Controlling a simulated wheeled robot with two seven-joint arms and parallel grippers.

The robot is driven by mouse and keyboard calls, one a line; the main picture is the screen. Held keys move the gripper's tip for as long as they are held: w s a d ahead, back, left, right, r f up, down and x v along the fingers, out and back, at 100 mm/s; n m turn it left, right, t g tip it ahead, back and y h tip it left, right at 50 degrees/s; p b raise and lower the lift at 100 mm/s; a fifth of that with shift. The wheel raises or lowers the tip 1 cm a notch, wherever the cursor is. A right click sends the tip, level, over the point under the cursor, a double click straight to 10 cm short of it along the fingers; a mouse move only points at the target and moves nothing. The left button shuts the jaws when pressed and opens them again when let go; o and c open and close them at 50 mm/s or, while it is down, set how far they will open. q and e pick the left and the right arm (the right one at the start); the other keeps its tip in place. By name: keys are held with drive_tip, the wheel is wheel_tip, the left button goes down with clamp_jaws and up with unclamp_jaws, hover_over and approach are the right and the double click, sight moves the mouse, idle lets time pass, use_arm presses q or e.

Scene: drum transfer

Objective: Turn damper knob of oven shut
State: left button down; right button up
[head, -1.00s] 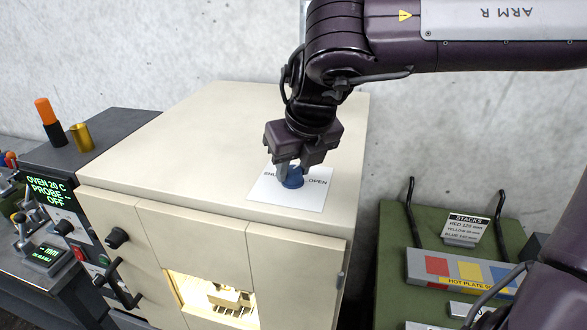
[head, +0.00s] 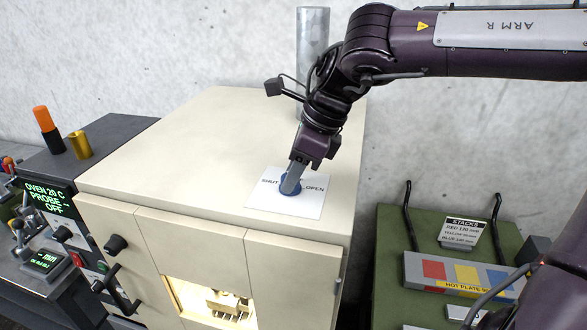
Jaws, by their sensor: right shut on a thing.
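The oven (head: 200,140) is a cream cabinet with a lit window in its front. On its top, near the right front, lies a white plate (head: 300,207) marked SHUT on the left and OPEN on the right. The blue damper knob (head: 290,187) sits in the middle of that plate. My right gripper (head: 291,184) comes down from above and is shut on the knob, its fingers hiding part of it. The knob's pointer direction cannot be made out. My left gripper is not in view.
A dark control unit with a green display (head: 47,195), an orange-topped cylinder (head: 41,118) and a brass cylinder (head: 79,145) stand left.

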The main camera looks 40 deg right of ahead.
drive_tip(key=n, duration=0.2)
drive_tip(key=n+g, duration=0.1)
drive_tip(key=n, duration=0.1)
drive_tip(key=shift+w+d+g+y+p, duration=0.1)
drive_tip(key=shift+w+g+y+p, duration=0.05)
drive_tip(key=shift+g+y+p, duration=0.15)
drive_tip(key=shift+f+n+g, duration=0.1)
drive_tip(key=shift+n+g, duration=0.5)
drive_tip(key=shift+n, duration=1.2)
drive_tip(key=shift+y, duration=0.3)
drive_tip(key=o, duration=1)
drive_tip(key=shift+w, duration=0.1)
